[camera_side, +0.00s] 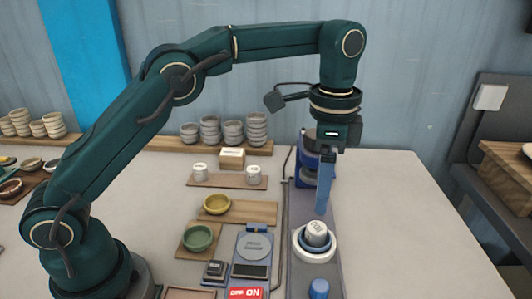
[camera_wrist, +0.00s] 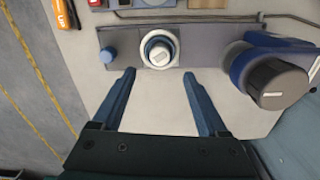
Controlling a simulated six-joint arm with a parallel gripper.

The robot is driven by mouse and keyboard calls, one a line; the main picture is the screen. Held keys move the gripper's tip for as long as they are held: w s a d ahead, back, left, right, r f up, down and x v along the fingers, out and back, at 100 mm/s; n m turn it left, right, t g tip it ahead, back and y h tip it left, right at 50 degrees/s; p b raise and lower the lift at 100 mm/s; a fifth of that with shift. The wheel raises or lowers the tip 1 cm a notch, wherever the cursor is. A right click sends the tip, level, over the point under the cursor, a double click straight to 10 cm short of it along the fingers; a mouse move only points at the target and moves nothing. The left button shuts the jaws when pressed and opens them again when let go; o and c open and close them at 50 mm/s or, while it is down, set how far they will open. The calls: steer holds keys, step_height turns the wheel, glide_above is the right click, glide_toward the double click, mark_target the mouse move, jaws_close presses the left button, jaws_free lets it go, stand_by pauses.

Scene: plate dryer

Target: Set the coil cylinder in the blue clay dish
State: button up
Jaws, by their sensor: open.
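A white cylinder (camera_side: 316,231) with a dark mark on top stands in a round white holder (camera_side: 316,256) on a long grey base. The cylinder (camera_wrist: 159,54) and holder also show in the wrist view, just beyond my fingertips. A bluish-grey band shows around the cylinder's lower part; I cannot tell whether it is the blue clay dish. My gripper (camera_side: 322,211) hangs pointing down above the cylinder, apart from it. Its two blue fingers are spread and empty in the wrist view (camera_wrist: 158,73). The coil mark is too small to confirm.
Two more marked white cylinders (camera_side: 200,172) (camera_side: 254,175) stand on a wooden board. A yellow dish (camera_side: 217,204) and a green dish (camera_side: 198,237) sit on boards at left. A blue knob (camera_side: 319,288) is in front of the holder. A dark round machine (camera_wrist: 272,82) stands close by.

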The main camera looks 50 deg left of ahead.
steer(key=shift+r, duration=1.7)
steer(key=s+a+r+n+t, duration=0.3)
steer(key=s+a+r+n, duration=0.2)
steer(key=s+a+r, duration=0.15)
steer(key=s+a+f+n+t, duration=0.2)
steer(key=s+f+n, duration=0.3)
steer(key=s+f, duration=0.3)
steer(key=s+a, duration=0.1)
steer(key=s, duration=0.2)
steer(key=shift+s+a+t, duration=0.25)
steer(key=shift+s+t, duration=0.05)
steer(key=shift+f, duration=0.1)
